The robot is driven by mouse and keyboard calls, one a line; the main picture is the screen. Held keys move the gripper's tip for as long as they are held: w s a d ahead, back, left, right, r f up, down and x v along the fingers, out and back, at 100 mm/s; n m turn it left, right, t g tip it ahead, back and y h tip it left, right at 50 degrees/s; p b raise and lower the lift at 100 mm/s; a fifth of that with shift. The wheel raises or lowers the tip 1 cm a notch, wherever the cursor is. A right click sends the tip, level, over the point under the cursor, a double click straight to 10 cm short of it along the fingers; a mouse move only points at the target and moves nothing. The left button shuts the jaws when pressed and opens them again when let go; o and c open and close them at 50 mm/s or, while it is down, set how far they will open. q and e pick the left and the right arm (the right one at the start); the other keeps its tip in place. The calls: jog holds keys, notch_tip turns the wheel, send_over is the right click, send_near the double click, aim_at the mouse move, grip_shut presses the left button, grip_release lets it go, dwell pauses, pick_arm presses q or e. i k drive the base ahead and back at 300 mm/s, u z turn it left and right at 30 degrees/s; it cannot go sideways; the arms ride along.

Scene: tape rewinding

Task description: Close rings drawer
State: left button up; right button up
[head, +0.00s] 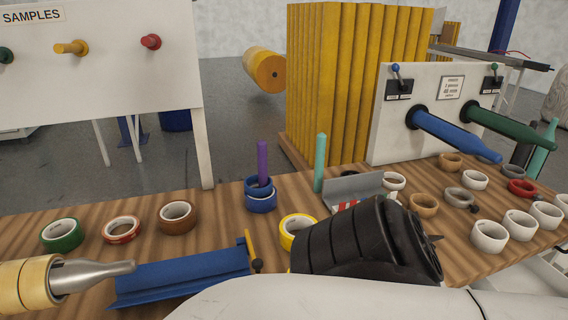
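White parts (545,270) show below the table's right edge. They may belong to the rings drawer, but my arm hides most of that area, so I cannot tell how far open it is. A black ribbed part of my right arm, apparently the gripper (385,245), is over the table's front middle, left of the white rings. Its fingertips cannot be made out, so I cannot tell whether it is open or shut. My white arm link crosses the bottom of the view. My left gripper is not in view.
Several tape rings lie on the wooden table (225,215), including a green roll (62,235) and white rings (489,235). A blue tray (180,278), a purple post (263,162), a teal post (320,163) and a white panel with blue and green spindles (400,135) also stand there.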

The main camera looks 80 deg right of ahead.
aim_at(534, 275)
jog(key=z, duration=4.5)
jog(key=i, duration=0.5)
jog(key=z, duration=0.1)
jog(key=k, duration=0.35)
jog(key=z, duration=0.65)
jog(key=i, duration=0.5)
jog(key=u, duration=1.25)
